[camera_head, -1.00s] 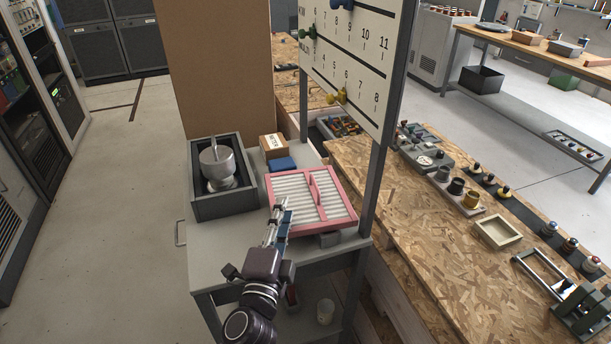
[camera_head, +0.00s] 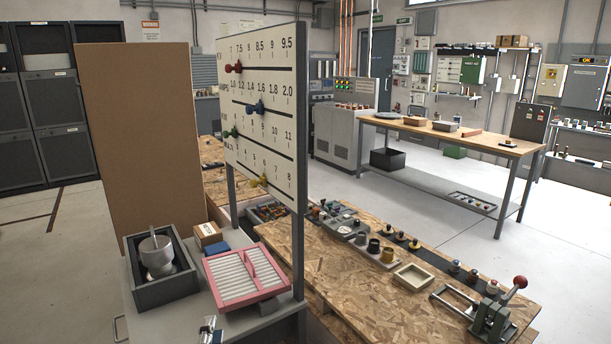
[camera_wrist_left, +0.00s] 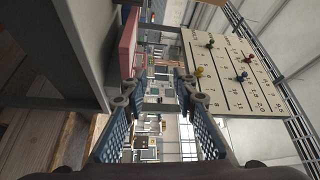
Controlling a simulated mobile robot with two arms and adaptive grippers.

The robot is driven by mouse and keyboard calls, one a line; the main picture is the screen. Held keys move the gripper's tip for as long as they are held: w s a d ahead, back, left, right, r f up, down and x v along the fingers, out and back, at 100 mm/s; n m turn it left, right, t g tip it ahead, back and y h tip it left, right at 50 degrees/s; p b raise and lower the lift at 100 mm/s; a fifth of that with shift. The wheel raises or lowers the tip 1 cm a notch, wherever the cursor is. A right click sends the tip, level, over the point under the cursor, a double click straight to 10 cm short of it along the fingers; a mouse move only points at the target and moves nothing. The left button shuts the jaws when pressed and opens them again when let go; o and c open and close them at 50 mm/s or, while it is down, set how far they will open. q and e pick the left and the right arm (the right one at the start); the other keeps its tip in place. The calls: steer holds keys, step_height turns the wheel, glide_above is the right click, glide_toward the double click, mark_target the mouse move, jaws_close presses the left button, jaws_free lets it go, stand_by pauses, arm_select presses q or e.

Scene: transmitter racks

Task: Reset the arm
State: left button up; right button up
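My left gripper (camera_head: 210,330) shows only as a tip at the bottom edge of the head view, just in front of the pink-framed tray (camera_head: 277,290). The rest of my left arm is out of that view. In the left wrist view, the two blue-padded fingers of the left gripper (camera_wrist_left: 158,92) stand apart with nothing between them. The pink edge of the tray (camera_wrist_left: 128,42) is beside the fingers there, and the scale board (camera_wrist_left: 228,75) is on the other side. My right arm and gripper are not in view.
A grey cart (camera_head: 185,318) carries the tray, a dark box (camera_head: 165,290) with a metal pot (camera_head: 157,258), and a small carton (camera_head: 208,233). The white scale board (camera_head: 262,110) stands behind. A chipboard bench (camera_head: 350,295) with several parts lies right. Open floor is at left.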

arm_select(q)
steer(key=s+d+f+n+g+h, duration=0.1)
steer(key=s+f+g, duration=0.15)
steer(key=f, duration=0.95)
steer(key=s+d+f+n+g+h, duration=0.1)
steer(key=f+g, duration=0.2)
steer(key=f, duration=0.9)
steer(key=s+f+n+g, duration=0.2)
steer(key=s+f, duration=0.3)
steer(key=f, duration=0.3)
steer(key=s+f+n+g, duration=0.15)
steer(key=s+f, duration=0.25)
steer(key=f, duration=0.4)
steer(key=s+a+f+n+g, duration=0.2)
steer(key=s+f, duration=0.5)
steer(key=s, duration=0.5)
steer(key=s+a+f+n+g, duration=0.2)
steer(key=s+f+g, duration=0.2)
steer(key=s+f, duration=0.3)
steer(key=s+a+f+n+g+p, duration=0.1)
steer(key=s+f, duration=0.6)
steer(key=s, duration=1)
steer(key=shift+s+a+n+g, duration=0.15)
steer(key=shift+a+n+g, duration=0.65)
steer(key=shift+n+g, duration=0.2)
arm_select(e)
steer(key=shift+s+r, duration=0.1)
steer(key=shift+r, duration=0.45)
